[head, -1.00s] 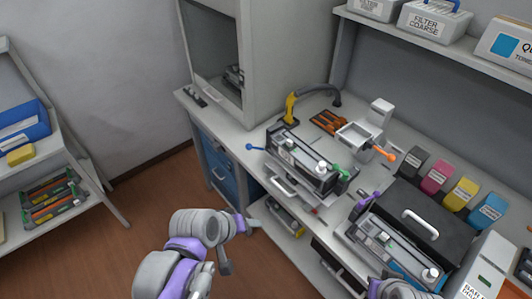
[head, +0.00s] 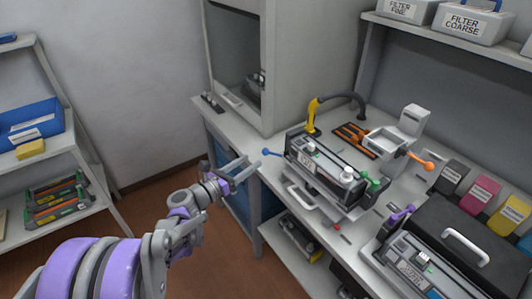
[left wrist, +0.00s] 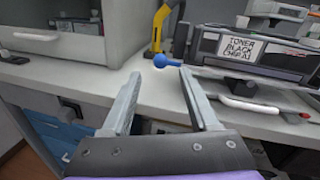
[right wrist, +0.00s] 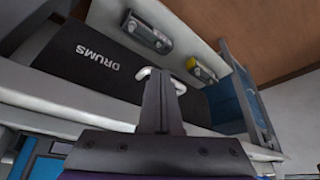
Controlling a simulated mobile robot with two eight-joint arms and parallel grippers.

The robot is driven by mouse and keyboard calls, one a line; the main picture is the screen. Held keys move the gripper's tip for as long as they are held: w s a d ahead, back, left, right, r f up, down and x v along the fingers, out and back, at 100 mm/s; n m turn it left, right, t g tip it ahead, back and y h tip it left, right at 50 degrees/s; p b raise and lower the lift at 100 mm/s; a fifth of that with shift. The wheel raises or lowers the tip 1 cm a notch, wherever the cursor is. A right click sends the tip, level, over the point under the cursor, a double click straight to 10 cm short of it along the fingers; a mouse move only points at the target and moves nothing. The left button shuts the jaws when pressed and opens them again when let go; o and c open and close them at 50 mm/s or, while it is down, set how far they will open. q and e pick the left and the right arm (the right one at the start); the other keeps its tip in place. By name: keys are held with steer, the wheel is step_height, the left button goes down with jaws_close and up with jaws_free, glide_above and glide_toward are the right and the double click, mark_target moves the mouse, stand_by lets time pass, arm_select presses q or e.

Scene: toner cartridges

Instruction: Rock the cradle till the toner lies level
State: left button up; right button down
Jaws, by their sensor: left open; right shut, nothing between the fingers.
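The toner cartridge (head: 322,168), dark with a white label, lies in the cradle on the bench. The left wrist view shows its label reading TONER BLACK (left wrist: 240,48). A blue ball knob (head: 265,151) sticks out at the cradle's left end. My left gripper (head: 240,170) is open and empty just left of the blue knob. In the left wrist view the knob (left wrist: 161,62) shows just beyond the gap between the fingertips, apart from them. My right gripper (right wrist: 160,76) is shut and empty, near a pale handle; I cannot tell if they touch. The toner inside the cartridge is hidden.
A yellow hooked arm (head: 314,112) stands behind the cradle. An orange-knobbed device (head: 388,142) is behind right. A second cartridge (head: 415,262) lies at front right beside a black lidded box (head: 470,235). A black DRUMS box (right wrist: 85,60) shows in the right wrist view.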

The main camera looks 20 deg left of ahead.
mark_target(263, 153)
arm_select(q)
steer(key=x, duration=0.8)
steer(key=shift+w+d, duration=0.1)
jaws_close()
stand_by(1.2)
